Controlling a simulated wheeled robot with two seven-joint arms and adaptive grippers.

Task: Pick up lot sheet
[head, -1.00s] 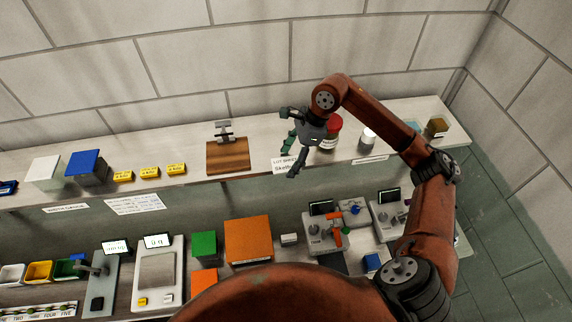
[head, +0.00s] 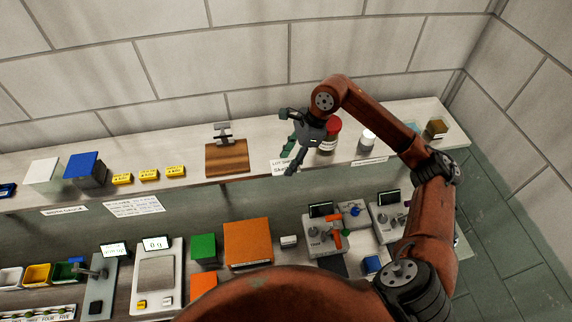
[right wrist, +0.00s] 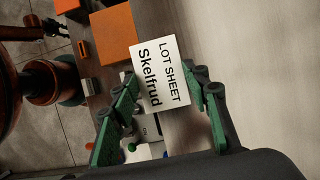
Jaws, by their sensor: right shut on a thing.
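The lot sheet (head: 279,167) is a small white card with black print, at the front edge of the upper shelf in the head view. In the right wrist view the lot sheet (right wrist: 161,72) reads "LOT SHEET Skelfrud" and lies between the green fingers. My right gripper (head: 290,146) is shut on it, one dark finger covering part of the card in the head view. The right gripper's fingers also show in the right wrist view (right wrist: 164,84). Whether the card is clear of the shelf cannot be told. My left gripper is not in view.
A red-lidded jar (head: 330,136) stands close beside the right gripper, with a white jar (head: 367,141) further right. A wooden block stand (head: 227,157) is to the left on the upper shelf (head: 255,150). The lower bench holds an orange block (head: 247,242) and several devices.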

